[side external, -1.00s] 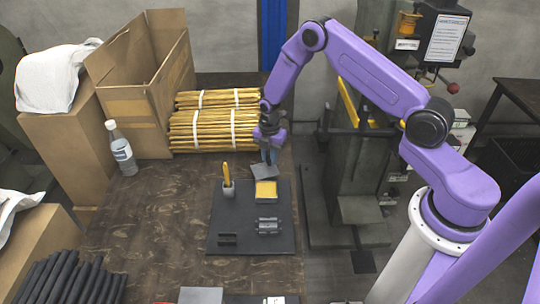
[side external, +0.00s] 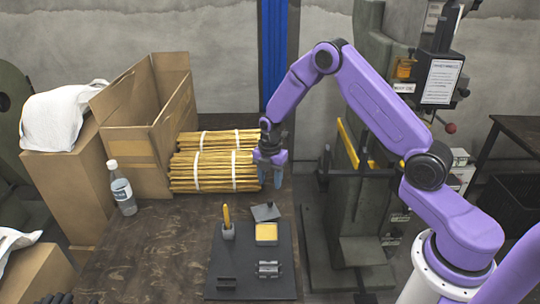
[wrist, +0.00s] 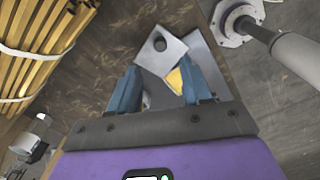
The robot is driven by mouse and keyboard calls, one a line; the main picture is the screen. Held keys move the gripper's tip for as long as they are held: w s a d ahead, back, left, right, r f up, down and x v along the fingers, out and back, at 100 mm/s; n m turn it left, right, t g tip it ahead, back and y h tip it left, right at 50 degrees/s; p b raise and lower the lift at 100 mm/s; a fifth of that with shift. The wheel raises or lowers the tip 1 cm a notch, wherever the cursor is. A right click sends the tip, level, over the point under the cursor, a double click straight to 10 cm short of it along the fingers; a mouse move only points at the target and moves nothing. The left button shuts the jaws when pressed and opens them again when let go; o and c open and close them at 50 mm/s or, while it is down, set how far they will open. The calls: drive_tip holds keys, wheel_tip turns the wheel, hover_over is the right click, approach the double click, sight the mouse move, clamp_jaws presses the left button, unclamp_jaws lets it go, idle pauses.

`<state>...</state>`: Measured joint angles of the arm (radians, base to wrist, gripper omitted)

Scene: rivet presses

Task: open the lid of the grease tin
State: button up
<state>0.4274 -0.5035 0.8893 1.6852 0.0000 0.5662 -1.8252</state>
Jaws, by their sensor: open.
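The grease tin (side external: 266,233) is a small square tin on the dark mat, with its yellow grease exposed. Its grey lid (side external: 265,212) is off the top, on the tin's far side and turned askew; I cannot tell whether it is still attached. In the wrist view the lid (wrist: 160,48) shows a round hole, and a corner of yellow grease (wrist: 175,80) shows between the fingers. My gripper (side external: 272,182) is open and empty, above and behind the lid, apart from it. Its blue fingers (wrist: 164,82) show in the wrist view.
The dark mat (side external: 233,262) also holds a small cup with a yellow-handled tool (side external: 227,222) and grey metal parts (side external: 268,269). Bundled yellow rods (side external: 215,170) lie left of my gripper. A bottle (side external: 122,190) and an open carton (side external: 150,120) stand further left.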

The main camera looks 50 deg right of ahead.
wheel_tip(320, 180, up, 10)
drive_tip(key=shift+f, duration=0.25)
drive_tip(key=shift+s, duration=0.1)
drive_tip(key=s+a+r+m, duration=0.2)
drive_tip(key=s+a+r, duration=0.25)
drive_tip(key=s, duration=0.35)
drive_tip(key=s+a+r+m, duration=0.2)
drive_tip(key=s+a+r, duration=0.3)
drive_tip(key=s, duration=0.4)
drive_tip(key=s+d+r+m, duration=0.1)
drive_tip(key=s+m, duration=0.4)
drive_tip(key=s, duration=1.4)
drive_tip(key=shift+s+d, duration=0.3)
drive_tip(key=shift+d, duration=0.1)
